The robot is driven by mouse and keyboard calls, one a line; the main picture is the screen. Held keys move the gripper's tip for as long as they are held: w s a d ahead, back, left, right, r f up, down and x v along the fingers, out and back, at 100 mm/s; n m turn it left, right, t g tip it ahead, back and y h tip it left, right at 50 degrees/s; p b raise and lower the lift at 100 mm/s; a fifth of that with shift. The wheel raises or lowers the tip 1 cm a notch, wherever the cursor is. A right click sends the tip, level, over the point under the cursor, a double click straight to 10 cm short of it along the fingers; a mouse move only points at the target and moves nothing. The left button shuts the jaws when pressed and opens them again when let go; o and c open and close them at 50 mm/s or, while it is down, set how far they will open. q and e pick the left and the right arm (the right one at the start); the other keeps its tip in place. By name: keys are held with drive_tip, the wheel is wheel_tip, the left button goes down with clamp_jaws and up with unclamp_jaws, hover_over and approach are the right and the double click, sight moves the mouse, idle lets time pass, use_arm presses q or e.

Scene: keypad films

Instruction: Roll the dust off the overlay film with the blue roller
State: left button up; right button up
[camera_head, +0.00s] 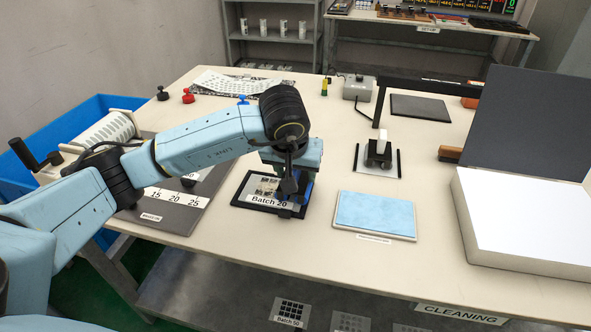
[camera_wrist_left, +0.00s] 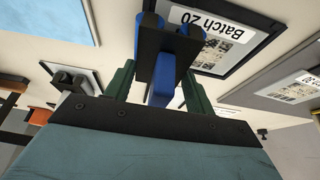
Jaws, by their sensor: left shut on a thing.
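My left gripper (camera_head: 290,178) is shut on the blue roller (camera_head: 309,188), over the right part of the black-framed panel. In the left wrist view its green fingers stand on either side of the roller's blue handle (camera_wrist_left: 161,92), with a black block across it. My gripper and the roller hide part of the film. I cannot tell whether the roller touches it. My right gripper is not in view.
A light blue pad (camera_head: 375,213) lies right of the frame. A black stand with a white block (camera_head: 384,140) is behind it. A grey board with a number scale (camera_head: 160,213) lies left. A large white panel (camera_head: 525,222) fills the right. Bare table lies between pad and panel.

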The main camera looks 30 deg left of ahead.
use_arm(q)
drive_tip(key=shift+f+b, duration=0.55)
drive_tip(key=shift+a, duration=0.1)
